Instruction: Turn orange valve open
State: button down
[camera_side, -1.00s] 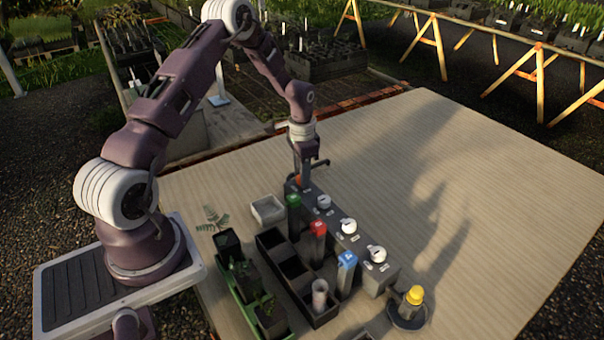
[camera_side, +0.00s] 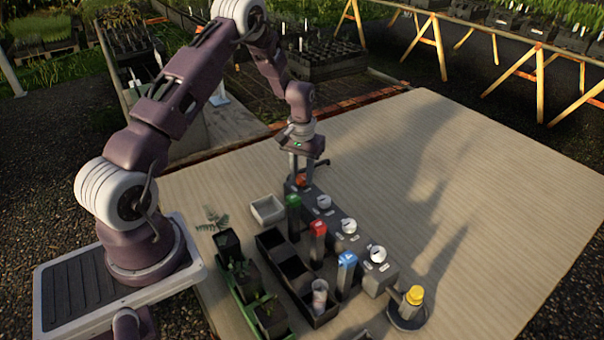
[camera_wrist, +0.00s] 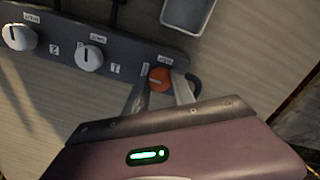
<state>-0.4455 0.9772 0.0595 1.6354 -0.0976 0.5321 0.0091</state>
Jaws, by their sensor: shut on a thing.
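The orange valve (camera_wrist: 160,78) is a round knob at the end of a dark grey valve block (camera_wrist: 124,60). In the side view the orange valve (camera_side: 300,180) sits at the block's far end, partly covered by my fingers. My gripper (camera_side: 301,178) points down over it, with a finger on each side. In the wrist view my gripper (camera_wrist: 161,88) is shut on the orange knob, its fingers slanting across it. A pale line marks the knob. The label beside it is too small to read.
Several white knobs (camera_side: 349,227) line the same block. A yellow-topped item (camera_side: 414,295) stands at the near end. The right side is clear.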

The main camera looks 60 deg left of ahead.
aim_at(302, 177)
jog(key=shift+n, duration=0.3)
dwell(0.4)
jog(key=c, duration=1.1)
grip_release()
jog(key=shift+o, duration=0.2)
jog(key=shift+r, duration=0.1)
notch_tip(302, 177, up, 7)
jog(key=shift+d+r, duration=0.1)
jog(key=shift+r, duration=0.05)
jog(key=s+d+r+m+t, duration=0.1)
jog(key=s+d+r+m, duration=0.15)
jog(key=d+r, duration=0.5)
jog(key=s+d+r+m+t, duration=0.1)
jog(key=s+d+r, duration=0.3)
jog(key=r, duration=0.7)
jog(key=s+d+r+m+t, duration=0.1)
jog(key=s+d, duration=0.3)
jog(key=s, duration=0.6)
jog(key=s+d+r+m+t, duration=0.2)
jog(key=s+d, duration=0.3)
jog(key=s, duration=0.5)
jog(key=shift+s+d+r+t, duration=0.2)
jog(key=shift+d+r+t, duration=0.1)
jog(key=shift+r, duration=0.5)
